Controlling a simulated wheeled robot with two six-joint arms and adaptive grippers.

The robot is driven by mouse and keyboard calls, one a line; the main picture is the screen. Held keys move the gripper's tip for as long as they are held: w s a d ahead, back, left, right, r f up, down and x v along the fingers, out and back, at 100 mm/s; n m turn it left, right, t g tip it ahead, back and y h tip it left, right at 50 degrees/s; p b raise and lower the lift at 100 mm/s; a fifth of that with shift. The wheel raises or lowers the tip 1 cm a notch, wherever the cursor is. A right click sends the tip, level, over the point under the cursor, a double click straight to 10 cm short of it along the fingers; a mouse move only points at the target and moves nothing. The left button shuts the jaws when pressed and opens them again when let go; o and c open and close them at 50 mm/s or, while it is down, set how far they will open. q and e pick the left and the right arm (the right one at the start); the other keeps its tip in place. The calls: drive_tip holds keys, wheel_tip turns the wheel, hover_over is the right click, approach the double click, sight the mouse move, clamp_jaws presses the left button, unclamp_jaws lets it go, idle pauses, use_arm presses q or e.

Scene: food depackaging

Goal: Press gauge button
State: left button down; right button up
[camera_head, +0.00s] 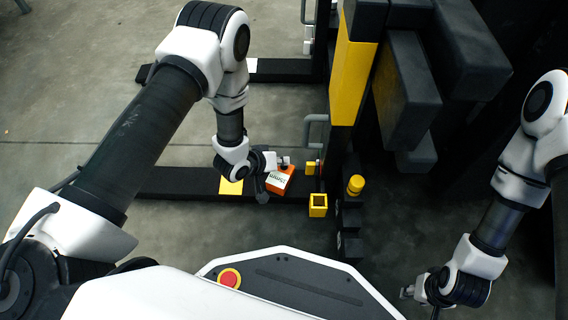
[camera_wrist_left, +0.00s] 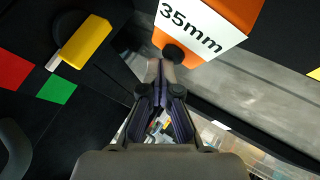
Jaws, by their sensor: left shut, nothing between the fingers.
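The gauge (camera_head: 280,180) is a small orange and white box beside the black frame in the head view. In the left wrist view the gauge (camera_wrist_left: 205,28) shows "35mm" on its white face. A round black button (camera_wrist_left: 173,53) sits at its lower edge. My left gripper (camera_head: 283,161) is at the gauge, its fingers shut and empty. In the left wrist view the left fingertips (camera_wrist_left: 160,72) are right by the button; I cannot tell whether they touch it. My right gripper (camera_head: 412,292) is low at the right, away from the gauge; its fingers are too small to read.
A black frame with a yellow post (camera_head: 350,80) and dark blocks (camera_head: 405,95) stands right of the gauge. A yellow square holder (camera_head: 318,205) and a yellow knob (camera_head: 355,185) are close by. A red button (camera_head: 230,278) is at the front. Open floor lies at the upper left.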

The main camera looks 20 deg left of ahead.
use_arm(q)
drive_tip(key=shift+r+p, duration=0.8)
drive_tip(key=shift+p, duration=0.1)
wheel_tip(320, 180, up, 5)
drive_tip(key=p, duration=0.5)
idle(0.4)
